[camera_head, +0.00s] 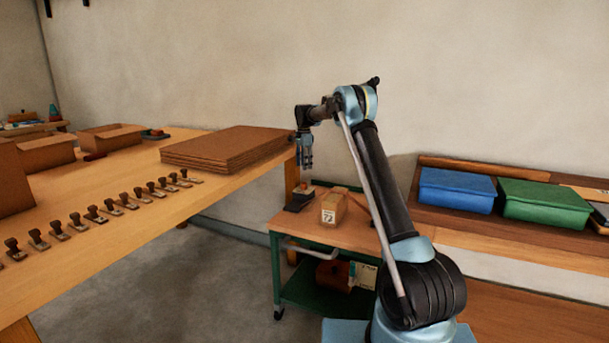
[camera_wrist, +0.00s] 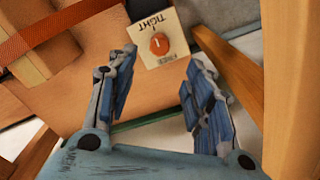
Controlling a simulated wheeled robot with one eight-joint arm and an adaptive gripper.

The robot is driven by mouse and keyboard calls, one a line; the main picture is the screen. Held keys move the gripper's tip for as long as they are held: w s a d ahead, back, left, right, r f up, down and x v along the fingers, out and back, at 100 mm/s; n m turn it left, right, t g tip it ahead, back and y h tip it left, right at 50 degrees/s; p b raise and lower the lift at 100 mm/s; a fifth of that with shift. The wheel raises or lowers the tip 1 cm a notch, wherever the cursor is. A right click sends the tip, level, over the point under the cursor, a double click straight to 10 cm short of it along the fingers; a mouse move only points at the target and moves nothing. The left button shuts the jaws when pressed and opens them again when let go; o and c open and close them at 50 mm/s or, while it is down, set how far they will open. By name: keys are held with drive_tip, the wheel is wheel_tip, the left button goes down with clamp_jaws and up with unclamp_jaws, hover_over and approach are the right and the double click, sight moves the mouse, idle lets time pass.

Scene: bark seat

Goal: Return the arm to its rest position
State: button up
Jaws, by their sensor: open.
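A small cream card (camera_wrist: 170,28) with a red-orange knob and the word "TIGHT" lies beyond the fingertips on the trolley top. The gripper appears apart from it.
A cardboard-coloured box (camera_head: 333,207) stands on the trolley. Blue (camera_head: 457,189) and green (camera_head: 544,204) bins sit on the right-hand shelf.

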drive_tip(key=shift+r, duration=0.65)
drive_tip(key=s+d+r+n, duration=0.3)
drive_tip(key=s+d+r, duration=0.9)
drive_tip(key=s, duration=0.1)
drive_tip(key=s+d+r+n, duration=0.1)
drive_tip(key=s+d, duration=0.2)
drive_tip(key=s, duration=0.4)
drive_tip(key=s+d+r+n+t, duration=0.1)
drive_tip(key=s+d, duration=0.3)
drive_tip(key=s, duration=0.2)
drive_tip(key=s+d+r+n, duration=0.1)
drive_tip(key=s+d, duration=0.2)
drive_tip(key=s, duration=0.4)
drive_tip(key=s+d+f+n, duration=0.1)
drive_tip(key=s+d+f, duration=0.25)
drive_tip(key=s, duration=0.65)
drive_tip(key=s+d+f+n, duration=0.2)
drive_tip(key=s+d+f, duration=0.15)
drive_tip(key=s, duration=0.75)
drive_tip(key=s+d+f+n+t, duration=0.1)
drive_tip(key=s+d+f+n, duration=0.1)
drive_tip(key=s+f, duration=1.1)
drive_tip(key=shift+s+d+f, duration=0.15)
drive_tip(key=shift+s+d, duration=0.2)
drive_tip(key=shift+s, duration=0.1)
